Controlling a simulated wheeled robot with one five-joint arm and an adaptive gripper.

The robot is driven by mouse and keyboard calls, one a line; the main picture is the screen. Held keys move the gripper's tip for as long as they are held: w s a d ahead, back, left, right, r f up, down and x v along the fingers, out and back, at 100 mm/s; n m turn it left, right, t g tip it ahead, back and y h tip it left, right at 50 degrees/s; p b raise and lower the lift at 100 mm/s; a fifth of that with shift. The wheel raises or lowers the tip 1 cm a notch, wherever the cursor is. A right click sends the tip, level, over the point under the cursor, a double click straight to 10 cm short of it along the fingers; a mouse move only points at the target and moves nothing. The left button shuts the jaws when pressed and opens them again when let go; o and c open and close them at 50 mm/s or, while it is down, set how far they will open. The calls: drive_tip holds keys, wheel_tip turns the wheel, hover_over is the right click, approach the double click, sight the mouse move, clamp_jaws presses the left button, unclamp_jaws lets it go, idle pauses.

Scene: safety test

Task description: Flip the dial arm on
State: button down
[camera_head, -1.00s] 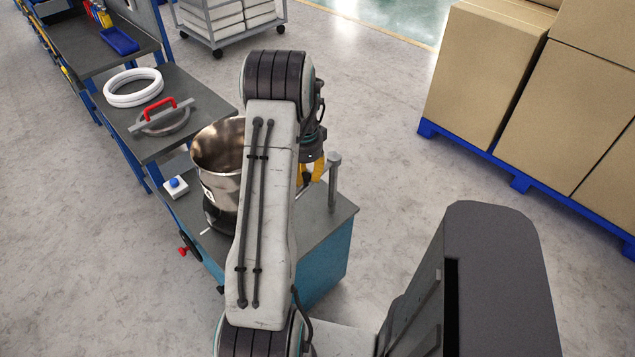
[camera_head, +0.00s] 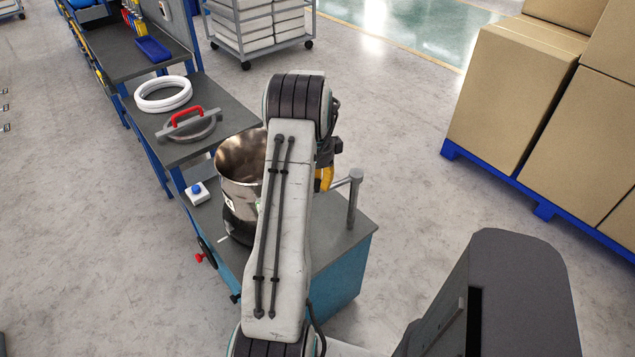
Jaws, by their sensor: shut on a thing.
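A grey post (camera_head: 353,203) stands at the far right corner of the blue cart, and a short grey bar runs left from its top toward my gripper. This looks like the dial arm. My gripper (camera_head: 325,178), with yellow fingers, is at the left end of that bar and mostly hidden behind my own arm. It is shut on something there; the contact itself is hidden. A steel pot (camera_head: 240,160) on a black base (camera_head: 236,221) stands on the cart, left of my arm and partly covered by it.
The blue cart (camera_head: 345,271) has a dark top. A blue button on a white box (camera_head: 197,193) sits left of the pot. A workbench (camera_head: 208,91) holds a red-handled lid (camera_head: 190,126) and white rings (camera_head: 163,95). Boxes (camera_head: 505,95) stand right; floor between is clear.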

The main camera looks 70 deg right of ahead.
drive_tip(key=shift+f, duration=0.15)
drive_tip(key=c, duration=0.9)
unclamp_jaws()
drive_tip(key=shift+d+r, duration=0.1)
drive_tip(key=shift+r, duration=0.15)
wheel_tip(320, 180, up, 12)
drive_tip(key=shift+f, duration=0.15)
